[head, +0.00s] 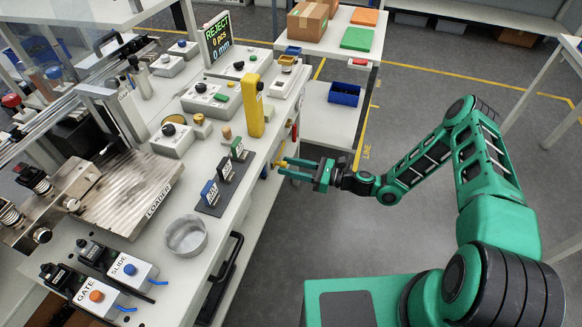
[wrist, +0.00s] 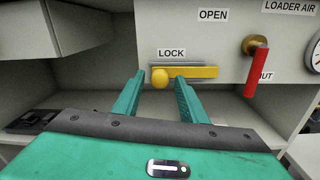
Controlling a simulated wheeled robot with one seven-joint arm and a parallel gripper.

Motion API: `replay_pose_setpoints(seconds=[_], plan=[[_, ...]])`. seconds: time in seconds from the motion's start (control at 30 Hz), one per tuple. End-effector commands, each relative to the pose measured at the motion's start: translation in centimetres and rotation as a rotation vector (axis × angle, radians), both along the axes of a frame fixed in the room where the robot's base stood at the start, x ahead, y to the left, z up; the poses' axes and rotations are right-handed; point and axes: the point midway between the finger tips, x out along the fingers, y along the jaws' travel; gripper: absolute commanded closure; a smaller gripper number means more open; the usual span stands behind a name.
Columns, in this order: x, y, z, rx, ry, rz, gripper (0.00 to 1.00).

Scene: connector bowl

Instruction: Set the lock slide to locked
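The lock slide (wrist: 195,72) is a yellow bar with a round knob (wrist: 160,78) at its left end, on the bench's front panel. It lies along a thin grey rail, below a label reading LOCK (wrist: 171,53). The knob sits under the left part of that label. My gripper (wrist: 158,82) is open and empty. In the wrist view its green fingertips appear on either side of the knob, the left one close to it; contact cannot be told. In the head view my gripper (head: 284,168) points at the bench front, where the slide is small and hard to make out.
A red handle (wrist: 256,72) hangs right of the slide, near a gauge (wrist: 316,54). An OPEN label (wrist: 213,15) is higher up. A black bench handle (head: 222,278) sticks out nearer me. The floor (head: 330,225) beside the bench is clear.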

Motion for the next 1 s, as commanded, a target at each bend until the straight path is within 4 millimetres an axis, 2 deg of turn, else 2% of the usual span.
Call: replay_pose_setpoints(seconds=[0.03,0.13,0.17,0.37,0.6,0.87,0.9,0.97,1.0], plan=[[0.0,0.0,0.0,0.000,0.000,0.000,0.74],[0.0,0.0,0.0,0.000,0.000,0.000,0.98],[0.0,0.0,0.0,0.000,0.000,0.000,1.00],[0.5,-0.2,0.0,0.000,-0.003,0.000,1.00],[3.5,-1.4,0.0,0.000,-0.003,-0.001,1.00],[3.9,-1.5,0.0,-0.001,-0.003,-0.006,1.00],[3.9,-1.5,0.0,-0.001,-0.003,-0.006,0.72],[3.9,-1.5,0.0,-0.001,-0.003,-0.006,0.60],[3.9,-1.5,0.0,-0.001,-0.003,-0.005,0.60]])
